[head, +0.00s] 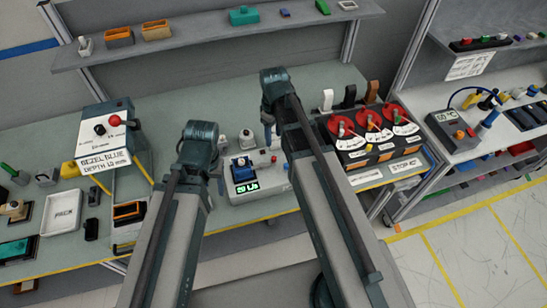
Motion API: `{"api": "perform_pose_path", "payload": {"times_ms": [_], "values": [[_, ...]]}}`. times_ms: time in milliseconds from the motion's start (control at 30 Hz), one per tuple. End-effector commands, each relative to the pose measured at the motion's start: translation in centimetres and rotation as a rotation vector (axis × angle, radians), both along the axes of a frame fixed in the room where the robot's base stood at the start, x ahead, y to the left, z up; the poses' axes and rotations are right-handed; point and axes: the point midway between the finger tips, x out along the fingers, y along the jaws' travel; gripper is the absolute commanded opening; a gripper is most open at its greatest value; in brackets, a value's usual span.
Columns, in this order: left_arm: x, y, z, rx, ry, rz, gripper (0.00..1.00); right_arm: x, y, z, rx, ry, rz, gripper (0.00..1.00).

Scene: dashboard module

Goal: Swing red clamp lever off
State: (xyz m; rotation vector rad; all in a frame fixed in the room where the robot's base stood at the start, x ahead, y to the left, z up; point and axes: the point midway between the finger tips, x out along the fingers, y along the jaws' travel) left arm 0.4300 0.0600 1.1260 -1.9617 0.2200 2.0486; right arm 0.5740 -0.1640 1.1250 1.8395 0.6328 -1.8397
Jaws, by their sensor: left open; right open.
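A light grey fixture (272,184) stands on the bench in the middle, holding a dark blue module with a lit green display (246,188). A small red-tipped part (273,159) shows at the fixture's right end; I cannot tell for sure that it is the red clamp lever, or its angle. My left arm (199,135) rises left of the fixture, and my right arm (276,82) crosses in front of its right side. I see no contact with the fixture.
Three red dials (372,122) stand right of my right arm. A white box with a red knob (114,121) and a white tray (63,212) stand to the left. A shelf (200,36) runs above the bench. Another bench (460,150) stands at the right.

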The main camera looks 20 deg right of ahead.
Motion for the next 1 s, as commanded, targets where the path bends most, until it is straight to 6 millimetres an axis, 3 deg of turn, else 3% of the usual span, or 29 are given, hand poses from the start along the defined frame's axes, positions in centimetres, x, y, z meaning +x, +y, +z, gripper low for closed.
{"api": "perform_pose_path", "payload": {"times_ms": [33,700,1000], "values": [[0.0,0.0,-1.3,0.0,0.0,0.001,0.59,0.0,0.0,-1.3,0.0,0.0,0.0,0.54],[0.0,0.0,-10.5,0.002,0.0,-0.015,0.59,0.0,0.0,-10.5,0.0,0.0,0.0,0.54],[0.0,0.0,-11.5,0.002,0.0,-0.013,0.59,0.0,0.0,-11.5,0.0,0.0,0.0,0.54]]}}
